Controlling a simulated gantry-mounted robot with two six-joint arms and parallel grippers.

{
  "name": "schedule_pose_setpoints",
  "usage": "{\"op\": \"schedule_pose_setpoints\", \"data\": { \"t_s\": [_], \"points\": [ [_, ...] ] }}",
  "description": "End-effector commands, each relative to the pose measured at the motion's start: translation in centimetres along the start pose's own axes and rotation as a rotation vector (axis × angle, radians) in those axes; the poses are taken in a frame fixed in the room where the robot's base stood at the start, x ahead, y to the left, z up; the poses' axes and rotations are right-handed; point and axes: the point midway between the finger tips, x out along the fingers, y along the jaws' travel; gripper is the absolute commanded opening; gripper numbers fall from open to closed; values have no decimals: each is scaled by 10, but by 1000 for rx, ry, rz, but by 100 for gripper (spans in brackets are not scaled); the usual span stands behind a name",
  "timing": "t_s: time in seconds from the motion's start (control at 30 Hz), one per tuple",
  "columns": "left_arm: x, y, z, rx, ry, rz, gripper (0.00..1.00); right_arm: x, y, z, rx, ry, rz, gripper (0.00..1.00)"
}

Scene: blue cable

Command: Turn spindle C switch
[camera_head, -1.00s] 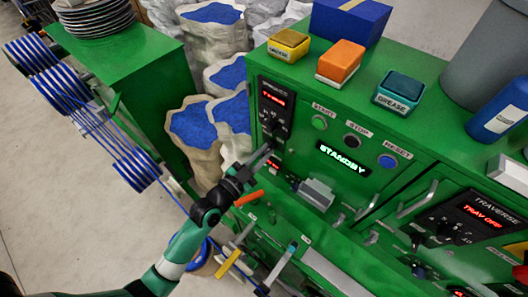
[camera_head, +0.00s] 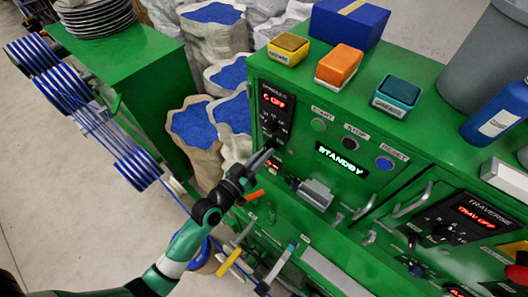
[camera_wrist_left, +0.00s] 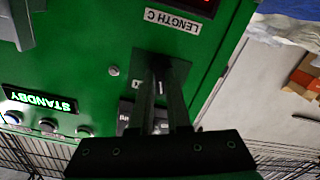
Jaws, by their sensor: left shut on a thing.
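The spindle C panel (camera_head: 275,108) is a black plate on the upper left of the green cabinet front in the head view. Its red display (camera_head: 273,100) reads "C OFF", and dark controls sit below it. In the left wrist view my left gripper (camera_wrist_left: 160,72) meets the dark plate, with the upside-down "LENGTH C" label (camera_wrist_left: 172,20) close by. My right gripper is not in view.
The STANDBY display (camera_head: 342,160) and the start button (camera_head: 319,124) are right of the panel. A silver box (camera_head: 315,193) juts out below. An orange block (camera_head: 340,64) and other boxes stand on top. Sacks of blue pellets (camera_head: 194,124) stand to the left.

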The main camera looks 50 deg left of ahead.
Motion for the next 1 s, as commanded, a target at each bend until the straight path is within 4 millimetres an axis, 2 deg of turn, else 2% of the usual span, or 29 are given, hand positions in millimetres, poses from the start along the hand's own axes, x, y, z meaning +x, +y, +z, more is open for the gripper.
{"op": "schedule_pose_setpoints", "data": {
  "t_s": [0.4,0.87,0.9,1.0],
  "points": [
    [0,0,0,-173,0,0,0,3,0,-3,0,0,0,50],
    [0,0,0,-189,0,0,0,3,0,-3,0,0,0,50],
    [0,0,0,-189,0,0,17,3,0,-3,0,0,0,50],
    [0,0,0,-189,0,0,35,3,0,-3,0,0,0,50]
  ]
}}
